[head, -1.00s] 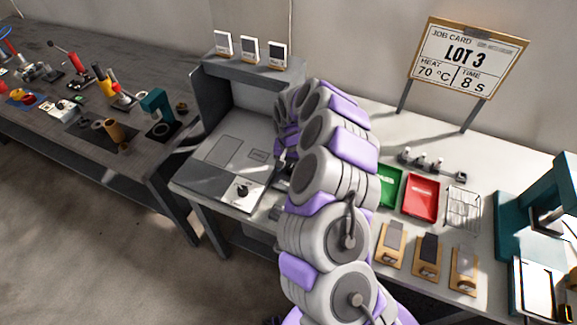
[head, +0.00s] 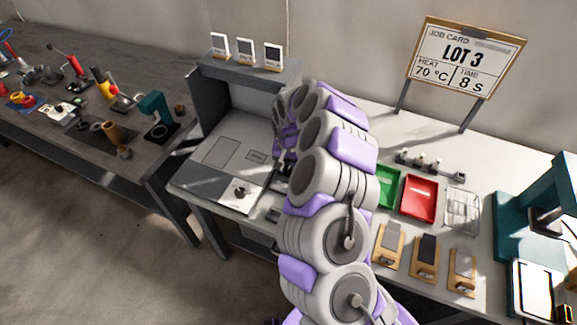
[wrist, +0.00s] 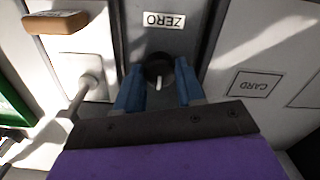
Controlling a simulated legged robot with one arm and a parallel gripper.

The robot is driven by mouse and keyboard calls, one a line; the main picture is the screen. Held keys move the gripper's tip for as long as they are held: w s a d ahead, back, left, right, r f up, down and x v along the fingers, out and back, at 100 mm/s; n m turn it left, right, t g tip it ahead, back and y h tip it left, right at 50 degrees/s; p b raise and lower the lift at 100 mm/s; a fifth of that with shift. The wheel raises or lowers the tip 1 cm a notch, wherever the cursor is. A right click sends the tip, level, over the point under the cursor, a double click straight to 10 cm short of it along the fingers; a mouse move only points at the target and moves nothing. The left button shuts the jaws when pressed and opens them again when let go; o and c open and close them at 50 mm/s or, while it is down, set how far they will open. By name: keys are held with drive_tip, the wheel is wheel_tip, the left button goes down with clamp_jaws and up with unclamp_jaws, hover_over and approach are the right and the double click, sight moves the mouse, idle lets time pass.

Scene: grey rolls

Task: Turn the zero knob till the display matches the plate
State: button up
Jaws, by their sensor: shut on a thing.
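The zero knob (wrist: 158,72) is black and round with a white pointer line, and it sits on a grey panel below the label ZERO (wrist: 164,20) in the wrist view. My gripper (wrist: 158,88) has its two blue fingers on either side of the knob, shut on it. The pointer line runs toward the bottom of the wrist picture. In the head view my arm hides the knob and gripper. No lit display reading can be made out. Three small white plates (head: 245,50) stand on the grey housing; their print is too small to read.
A second knob (head: 239,191) sits on the instrument's front left. Green (head: 387,188) and red (head: 420,198) trays lie right of my arm. A job card (head: 466,62) reads LOT 3.

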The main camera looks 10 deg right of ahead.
sight(288, 168)
drive_tip(key=shift+w+r+n+p, duration=0.1)
drive_tip(key=shift+n+p, duration=0.2)
drive_tip(key=shift+n, duration=0.1)
drive_tip(key=shift+d+n+p, duration=0.1)
drive_tip(key=shift+n+p, duration=0.45)
drive_tip(key=shift+n, duration=0.35)
drive_tip(key=n+p, duration=0.1)
drive_tip(key=n, duration=0.5)
drive_tip(key=shift+p, duration=0.3)
drive_tip(key=n, duration=0.4)
drive_tip(key=shift+w+n, duration=0.1)
drive_tip(key=shift+n, duration=0.3)
drive_tip(key=n, duration=0.4)
drive_tip(key=shift+p, duration=0.35)
drive_tip(key=shift+n, duration=0.3)
drive_tip(key=o, duration=1)
drive_tip(key=shift+o, duration=0.2)
wheel_tip(288, 168, up, 17)
drive_tip(key=p, duration=0.2)
